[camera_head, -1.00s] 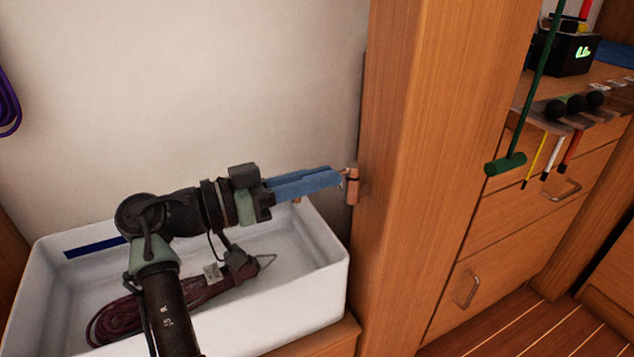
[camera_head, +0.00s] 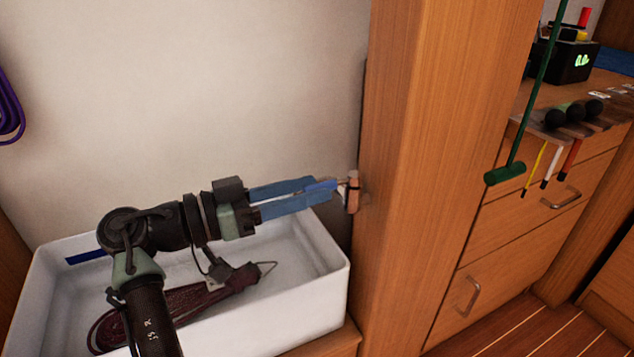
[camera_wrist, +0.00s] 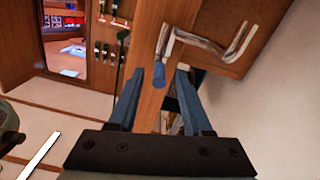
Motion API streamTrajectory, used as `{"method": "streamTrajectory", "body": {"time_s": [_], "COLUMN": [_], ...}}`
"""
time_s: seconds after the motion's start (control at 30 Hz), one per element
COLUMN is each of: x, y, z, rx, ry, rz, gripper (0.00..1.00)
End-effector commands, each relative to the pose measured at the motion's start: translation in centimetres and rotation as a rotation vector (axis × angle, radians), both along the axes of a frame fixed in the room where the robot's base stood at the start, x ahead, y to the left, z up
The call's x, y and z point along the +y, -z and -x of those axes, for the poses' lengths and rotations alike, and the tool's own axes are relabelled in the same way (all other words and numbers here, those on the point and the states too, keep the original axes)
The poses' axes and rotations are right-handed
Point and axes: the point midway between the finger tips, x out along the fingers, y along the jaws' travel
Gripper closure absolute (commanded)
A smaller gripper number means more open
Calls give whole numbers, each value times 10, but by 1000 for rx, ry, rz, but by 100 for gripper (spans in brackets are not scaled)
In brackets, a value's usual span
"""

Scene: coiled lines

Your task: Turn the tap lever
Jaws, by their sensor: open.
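The tap (camera_head: 353,190) is a small copper-coloured fitting beside the wooden panel. Its lever has a blue grip (camera_head: 322,187) that points left, towards my gripper. My gripper (camera_head: 312,190) has blue fingers, which are open and spread apart at the lever's grip. In the wrist view the blue grip (camera_wrist: 159,75) lies between and beyond the fingertips of my gripper (camera_wrist: 160,85), apart from both. The shiny tap pipe (camera_wrist: 205,42) runs off to the right there. Contact in the head view is hard to tell.
A white basin (camera_head: 300,305) lies below my arm, holding a coiled maroon line (camera_head: 175,305). A tall wooden panel (camera_head: 435,150) stands just right of the tap. A green T-handled tool (camera_head: 505,172) hangs further right.

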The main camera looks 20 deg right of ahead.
Motion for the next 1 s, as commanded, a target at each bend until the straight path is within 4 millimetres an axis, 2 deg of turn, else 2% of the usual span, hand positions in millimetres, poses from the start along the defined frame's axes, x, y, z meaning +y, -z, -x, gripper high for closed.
{"method": "streamTrajectory", "body": {"time_s": [0.03, 0.2, 0.43, 0.63, 1.0], "x": [13, 52, 91, 104, 105], "y": [-3, -4, -2, -1, 0], "z": [1, 6, 12, 14, 15], "rx": [2, 3, 1, 2, 1], "ry": [-5, -5, -2, 0, 0], "rz": [1, 1, 1, 1, 0], "gripper": [50, 50, 50, 50, 50]}}
